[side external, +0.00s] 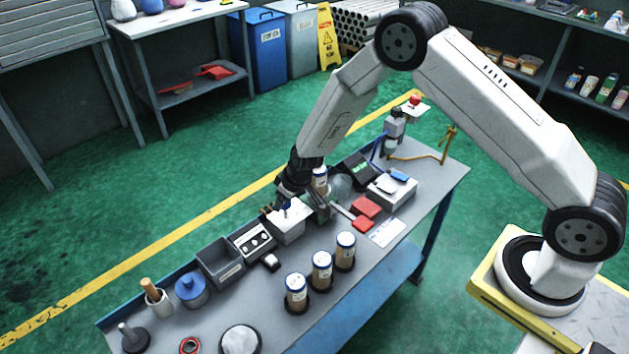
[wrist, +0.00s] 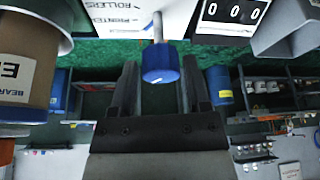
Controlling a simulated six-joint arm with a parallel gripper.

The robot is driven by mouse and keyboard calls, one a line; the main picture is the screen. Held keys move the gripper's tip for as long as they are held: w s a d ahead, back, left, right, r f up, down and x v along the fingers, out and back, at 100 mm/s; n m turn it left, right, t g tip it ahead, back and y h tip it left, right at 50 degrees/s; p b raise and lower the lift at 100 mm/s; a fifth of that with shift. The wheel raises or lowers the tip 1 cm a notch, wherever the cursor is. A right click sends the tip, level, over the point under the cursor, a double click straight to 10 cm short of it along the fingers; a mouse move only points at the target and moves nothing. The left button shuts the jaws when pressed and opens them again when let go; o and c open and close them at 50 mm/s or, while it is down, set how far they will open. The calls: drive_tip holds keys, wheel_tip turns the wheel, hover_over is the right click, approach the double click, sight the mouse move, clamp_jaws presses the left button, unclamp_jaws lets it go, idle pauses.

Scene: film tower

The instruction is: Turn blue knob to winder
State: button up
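The blue knob (wrist: 160,65) sits on a grey shaft coming out of a white box (wrist: 120,15) in the wrist view. A small white mark shows on its face. Two labels on the box read "ROLLERS" and, partly, "PRINTER"; no winder label can be read. My gripper (wrist: 158,77) is open, with one finger on each side of the knob and visible gaps between. In the side view my gripper (side external: 290,192) is low over the white box (side external: 290,224), and the knob is mostly hidden there.
A brown labelled cylinder (wrist: 25,65) is close at the left in the wrist view. A counter showing zeros (wrist: 232,12) is at the right. In the side view, several capped cylinders (side external: 321,272), a grey bin (side external: 220,263) and red blocks (side external: 365,208) stand on the bench.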

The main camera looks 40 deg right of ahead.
drive_tip(key=shift+o, duration=1)
drive_tip(key=shift+r, duration=0.1)
drive_tip(key=v, duration=0.7)
drive_tip(key=shift+s+r, duration=0.2)
drive_tip(key=shift+r, duration=0.05)
